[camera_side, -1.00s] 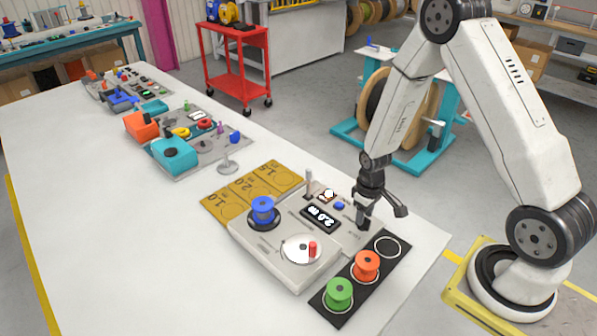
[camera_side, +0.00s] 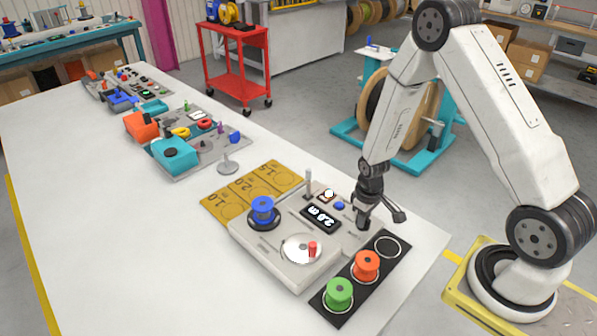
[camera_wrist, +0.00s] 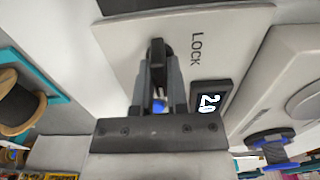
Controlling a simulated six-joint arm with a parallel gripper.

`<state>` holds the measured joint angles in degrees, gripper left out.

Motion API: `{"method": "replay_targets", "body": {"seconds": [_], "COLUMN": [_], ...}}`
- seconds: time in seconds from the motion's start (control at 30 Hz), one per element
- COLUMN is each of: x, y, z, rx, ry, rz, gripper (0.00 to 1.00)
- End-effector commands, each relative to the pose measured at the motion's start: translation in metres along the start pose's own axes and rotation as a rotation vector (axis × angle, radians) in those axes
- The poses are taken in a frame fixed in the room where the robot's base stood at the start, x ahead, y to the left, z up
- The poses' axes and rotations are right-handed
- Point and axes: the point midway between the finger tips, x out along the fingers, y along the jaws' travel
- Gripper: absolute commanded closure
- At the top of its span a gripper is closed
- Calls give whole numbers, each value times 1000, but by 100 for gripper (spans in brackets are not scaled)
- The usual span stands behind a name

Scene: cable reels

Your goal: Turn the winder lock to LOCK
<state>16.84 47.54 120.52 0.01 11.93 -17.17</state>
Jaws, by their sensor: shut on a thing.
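The winder (camera_side: 268,258) is a light grey box on the white table, with a red-handled crank disc (camera_side: 301,249) and a blue reel (camera_side: 263,208) on it. My gripper (camera_side: 362,224) is down at the panel beside it, at the right end. In the wrist view my gripper (camera_wrist: 158,90) is shut on the winder lock (camera_wrist: 157,47), a dark knob whose end shows between the fingertips. The word LOCK (camera_wrist: 196,49) is printed just right of the fingers there. The fingers hide most of the knob, so its exact angle is unclear.
A display (camera_side: 321,216) reading about 2.0 m, a blue button (camera_side: 339,206) and an upright post (camera_side: 309,184) stand close to my gripper. A black mat (camera_side: 342,296) in front carries an orange reel (camera_side: 367,265) and a green reel (camera_side: 339,293). A yellow length board (camera_side: 225,206) lies behind.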

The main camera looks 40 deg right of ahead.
Motion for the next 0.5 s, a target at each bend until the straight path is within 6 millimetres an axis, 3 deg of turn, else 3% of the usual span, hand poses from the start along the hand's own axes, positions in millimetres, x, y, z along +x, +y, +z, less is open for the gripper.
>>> {"method": "replay_targets", "body": {"seconds": [0.5], "x": [0], "y": [0], "z": [0], "rx": [-322], "ry": [0], "rz": [0], "gripper": [100]}}
